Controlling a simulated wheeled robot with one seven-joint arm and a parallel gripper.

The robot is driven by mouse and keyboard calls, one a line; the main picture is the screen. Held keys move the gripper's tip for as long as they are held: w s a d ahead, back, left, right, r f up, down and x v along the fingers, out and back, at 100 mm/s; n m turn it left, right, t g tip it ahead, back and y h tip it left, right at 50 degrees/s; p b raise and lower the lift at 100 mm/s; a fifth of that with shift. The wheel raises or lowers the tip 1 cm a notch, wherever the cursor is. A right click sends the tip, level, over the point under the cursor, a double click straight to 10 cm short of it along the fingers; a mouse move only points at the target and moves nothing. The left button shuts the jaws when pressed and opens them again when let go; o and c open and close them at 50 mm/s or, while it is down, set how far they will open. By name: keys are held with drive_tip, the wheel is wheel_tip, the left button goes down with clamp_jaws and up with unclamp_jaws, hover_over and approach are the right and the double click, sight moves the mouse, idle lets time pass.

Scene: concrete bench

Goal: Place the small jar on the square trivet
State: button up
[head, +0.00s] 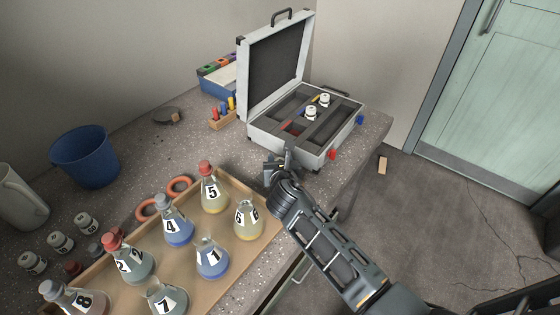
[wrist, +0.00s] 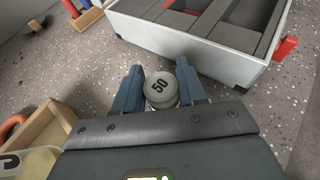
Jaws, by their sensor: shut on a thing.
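In the head view my gripper (head: 280,167) is over the bench between the flask tray and the open case, and the held jar is mostly hidden there. Whether the jar touches the bench, I cannot tell. I cannot make out a square trivet with certainty in either view.
The open case (head: 262,139) stands just beyond my gripper, with two white jars (head: 311,113) in its foam. A wooden tray (head: 191,262) of numbered flasks lies nearer. A blue bucket (head: 85,157) and several small jars (head: 60,243) stand at left.

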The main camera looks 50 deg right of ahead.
drive_tip(key=shift+f, duration=0.1)
drive_tip(key=o, duration=1.1)
